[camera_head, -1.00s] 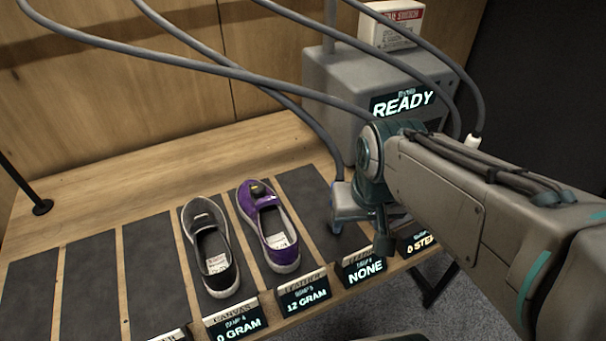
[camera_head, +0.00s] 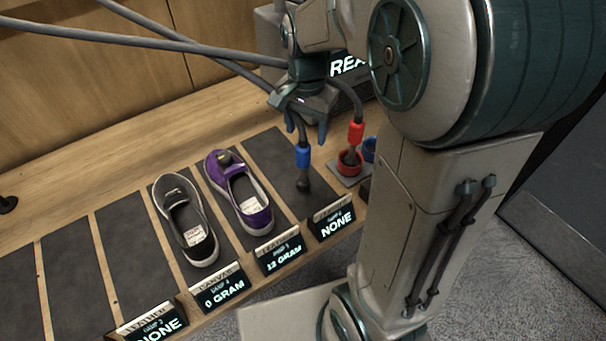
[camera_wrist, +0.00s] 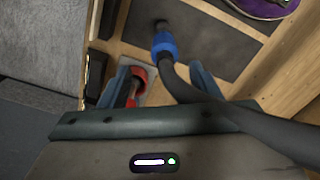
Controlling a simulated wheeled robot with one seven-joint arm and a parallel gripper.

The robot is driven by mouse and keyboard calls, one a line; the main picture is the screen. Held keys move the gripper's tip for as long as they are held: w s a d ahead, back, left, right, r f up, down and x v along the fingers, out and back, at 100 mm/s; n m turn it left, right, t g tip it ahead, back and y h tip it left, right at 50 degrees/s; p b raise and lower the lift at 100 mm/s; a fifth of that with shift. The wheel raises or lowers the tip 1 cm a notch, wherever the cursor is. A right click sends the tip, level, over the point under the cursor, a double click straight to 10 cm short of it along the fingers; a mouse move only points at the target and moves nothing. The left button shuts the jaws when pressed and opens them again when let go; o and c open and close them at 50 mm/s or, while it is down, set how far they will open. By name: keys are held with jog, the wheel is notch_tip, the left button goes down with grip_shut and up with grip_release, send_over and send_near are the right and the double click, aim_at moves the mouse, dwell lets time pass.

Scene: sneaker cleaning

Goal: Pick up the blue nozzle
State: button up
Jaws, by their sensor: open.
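The blue nozzle (camera_head: 303,157) has a bright blue collar and a dark round tip. Its tip is over the dark mat pad right of the purple shoe; I cannot tell whether it touches. My gripper (camera_head: 306,127) is open just above the collar, pointing down. In the wrist view the blue nozzle (camera_wrist: 164,45) shows beyond my open gripper (camera_wrist: 164,82), and its dark hose runs back between the fingers and across the palm. The fingers do not visibly press on the hose.
A red nozzle (camera_head: 356,132) stands in a red holder (camera_head: 349,163), close right of my gripper. A blue holder (camera_head: 370,149) is beside it. A purple shoe (camera_head: 240,193) and a grey shoe (camera_head: 186,219) lie to the left. Small display signs (camera_head: 331,222) line the front edge.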

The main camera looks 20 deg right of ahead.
aim_at(303, 152)
jog(key=f, duration=0.8)
jog(key=shift+w+a+p, duration=0.2)
jog(key=shift+a+p, duration=0.1)
jog(key=shift+p, duration=0.1)
grip_shut()
